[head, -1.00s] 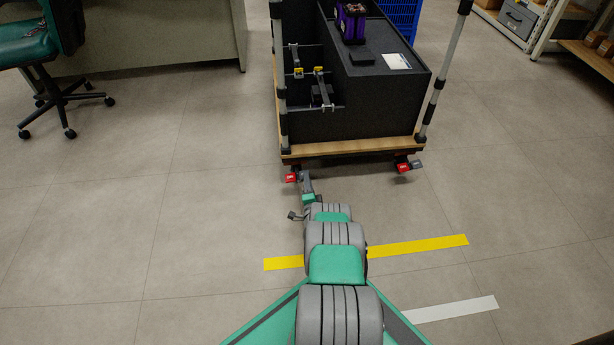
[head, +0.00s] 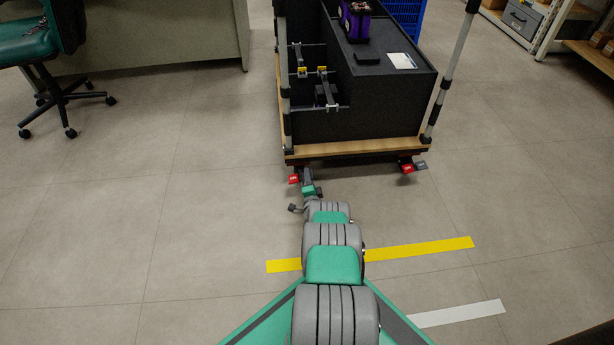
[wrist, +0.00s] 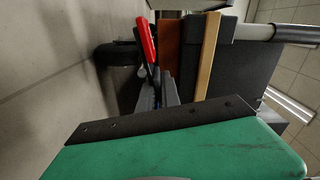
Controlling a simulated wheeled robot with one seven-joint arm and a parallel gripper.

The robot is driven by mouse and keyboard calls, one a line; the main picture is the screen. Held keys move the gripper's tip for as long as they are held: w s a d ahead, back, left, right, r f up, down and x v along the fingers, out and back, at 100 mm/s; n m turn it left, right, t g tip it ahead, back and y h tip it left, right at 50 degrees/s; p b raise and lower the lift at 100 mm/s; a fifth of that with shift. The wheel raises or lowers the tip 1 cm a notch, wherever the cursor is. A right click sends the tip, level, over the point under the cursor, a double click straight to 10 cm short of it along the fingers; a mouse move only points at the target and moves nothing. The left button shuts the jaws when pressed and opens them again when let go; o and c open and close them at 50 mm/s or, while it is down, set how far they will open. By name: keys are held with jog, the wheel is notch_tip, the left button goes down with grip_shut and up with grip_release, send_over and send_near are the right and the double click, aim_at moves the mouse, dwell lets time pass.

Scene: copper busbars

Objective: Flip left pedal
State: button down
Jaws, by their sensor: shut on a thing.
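The left pedal (head: 293,179) is a small red lever under the front left corner of the cart (head: 360,149). In the wrist view the red lever (wrist: 148,40) stands out at the upper middle, tilted. My gripper (head: 307,174) is low at that corner, just right of the red part. In the wrist view my gripper (wrist: 166,92) is shut at the lower end of the pedal; the green and black wrist housing hides much of the contact. A matching right pedal (head: 407,168), red with a grey part, is under the front right corner.
The cart carries a black case (head: 375,105) and a purple device (head: 355,20). Its upright poles rise at the corners. An office chair (head: 55,70) stands at left, a shelf (head: 560,30) at upper right. The floor in front is clear, with a yellow stripe (head: 420,249).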

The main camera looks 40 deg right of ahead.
dwell(0.4)
jog(key=m, duration=0.2)
jog(key=f+m, duration=0.1)
jog(key=m, duration=0.2)
jog(key=shift+f, duration=0.2)
jog(key=c, duration=1.8)
grip_release()
jog(key=shift+o, duration=1.2)
jog(key=shift+d, duration=0.1)
jog(key=shift+s+d, duration=0.1)
jog(key=shift+s, duration=0.05)
